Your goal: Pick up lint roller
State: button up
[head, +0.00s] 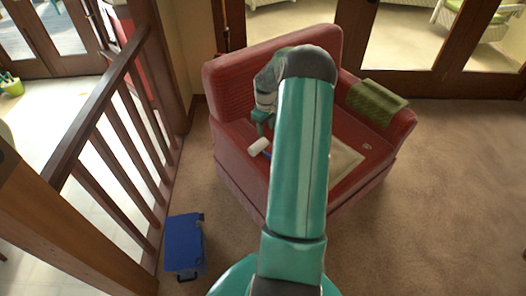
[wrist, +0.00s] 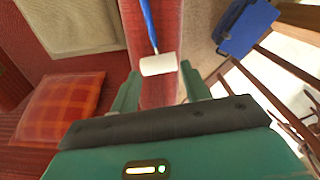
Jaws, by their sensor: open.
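The lint roller has a white roll and a blue handle. In the head view the white roll (head: 258,146) lies near the left front edge of a red armchair (head: 232,162). In the wrist view the white roll (wrist: 158,65) is just beyond my fingertips, and the blue handle (wrist: 149,22) points away to the top edge. My gripper (wrist: 160,85) is open, with a finger on each side and nothing between them. It also shows in the head view (head: 262,128), beside the roll and partly hidden by my arm.
A green folded cloth (head: 378,101) lies on the chair's right arm. A beige cloth (head: 345,160) is on the seat, and an orange plaid cushion (wrist: 60,108) shows in the wrist view. A blue case (head: 184,243) stands on the carpet by the wooden railing (head: 95,105). Carpet at right is clear.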

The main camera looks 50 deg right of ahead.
notch_tip(320, 180, down, 3)
jog(key=s+d, duration=0.1)
jog(key=d, duration=0.1)
send_over(270, 155)
notch_tip(270, 155, down, 8)
jog(key=shift+a+r, duration=0.1)
notch_tip(270, 155, down, 6)
jog(key=shift+s+r, duration=0.1)
jog(key=shift+r, duration=0.05)
grip_shut()
